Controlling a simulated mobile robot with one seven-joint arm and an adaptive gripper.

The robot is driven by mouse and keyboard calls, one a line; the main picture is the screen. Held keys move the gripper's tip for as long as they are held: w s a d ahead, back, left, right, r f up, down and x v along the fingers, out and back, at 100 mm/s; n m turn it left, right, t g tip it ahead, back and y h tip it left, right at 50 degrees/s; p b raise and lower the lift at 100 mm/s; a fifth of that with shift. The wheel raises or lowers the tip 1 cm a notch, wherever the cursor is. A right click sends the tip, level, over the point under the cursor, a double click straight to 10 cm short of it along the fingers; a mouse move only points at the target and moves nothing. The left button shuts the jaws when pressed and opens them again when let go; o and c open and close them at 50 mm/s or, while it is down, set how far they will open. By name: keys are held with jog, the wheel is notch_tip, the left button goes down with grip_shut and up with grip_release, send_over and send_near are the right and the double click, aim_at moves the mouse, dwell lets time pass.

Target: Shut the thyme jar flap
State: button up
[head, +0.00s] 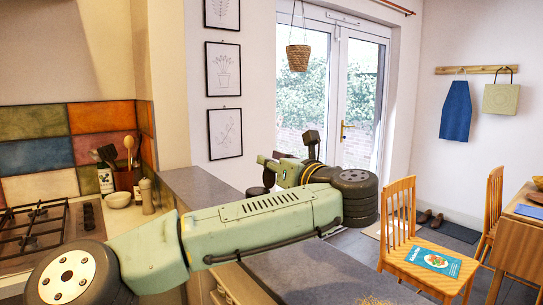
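I cannot make out a thyme jar or its flap for certain in the head view. My arm crosses the middle of the picture and hides part of the counter. The far end of my arm, with my gripper (268,163), is folded back to the left above the grey counter (190,182). Its fingers are too small and overlapped to tell whether they are open or shut. A small dark round shape (257,192) shows just below it, partly hidden by my arm; I cannot tell what it is.
A gas hob (45,228) is at the left. A white bowl (118,199), a pepper mill (148,197), a bottle (105,178) and a utensil holder (127,179) stand by the tiled wall. A wooden chair (398,222) with a blue booklet (431,258) is at the right.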

jog(key=shift+w+a, duration=0.15)
grip_shut()
dwell(0.5)
